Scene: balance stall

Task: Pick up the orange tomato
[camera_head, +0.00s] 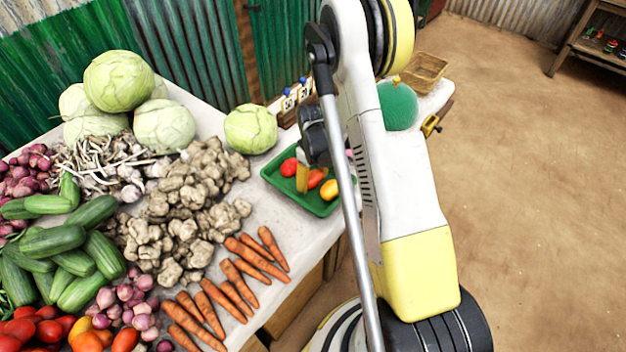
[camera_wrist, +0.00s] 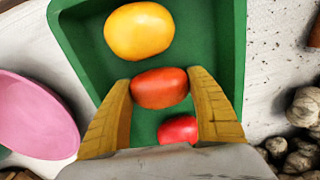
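The orange tomato (camera_wrist: 160,88) is a reddish-orange oval in the green tray (camera_wrist: 233,40), between a yellow tomato (camera_wrist: 139,31) and a red tomato (camera_wrist: 178,129). My gripper (camera_wrist: 159,80) has its two wooden-looking fingers on either side of the orange tomato, their tips very near its sides. I cannot tell whether they press on it. In the head view, the orange tomato (camera_head: 315,179) lies in the tray (camera_head: 325,209) beside my gripper (camera_head: 303,178). My arm hides part of the tray's right side there.
Carrots (camera_head: 240,287), ginger (camera_head: 165,232) and a cabbage (camera_head: 250,129) lie left of the tray on the stall table. A green dome (camera_head: 398,105) and a wicker basket (camera_head: 424,72) are beyond my arm. A pink dish (camera_wrist: 36,114) is close to the tray.

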